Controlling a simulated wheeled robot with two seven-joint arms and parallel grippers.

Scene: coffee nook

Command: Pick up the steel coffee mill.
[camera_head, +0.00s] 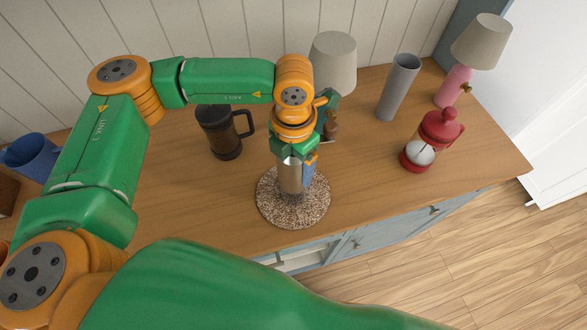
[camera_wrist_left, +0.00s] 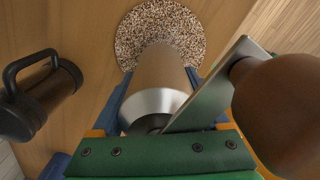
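The steel coffee mill (camera_head: 290,178) is a brushed metal cylinder, upright over the round speckled mat (camera_head: 268,212); whether its base touches the mat is hard to tell. My left gripper (camera_head: 298,172) points down around its upper body. In the left wrist view the mill (camera_wrist_left: 160,75) lies between the blue fingers of my left gripper (camera_wrist_left: 160,88), one close along each side. I cannot tell whether they press on it. The flat crank arm (camera_wrist_left: 208,97) reaches right to a large brown knob (camera_wrist_left: 285,112). My right gripper is not in view.
A dark mug-like press (camera_head: 222,135) stands left of the mill. A lamp (camera_head: 333,62) is behind it. A grey vase (camera_head: 398,85), a red press (camera_head: 432,140) and a pink lamp (camera_head: 460,80) stand right. A blue mug (camera_head: 32,155) is far left. The wooden counter is bare right of the mat.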

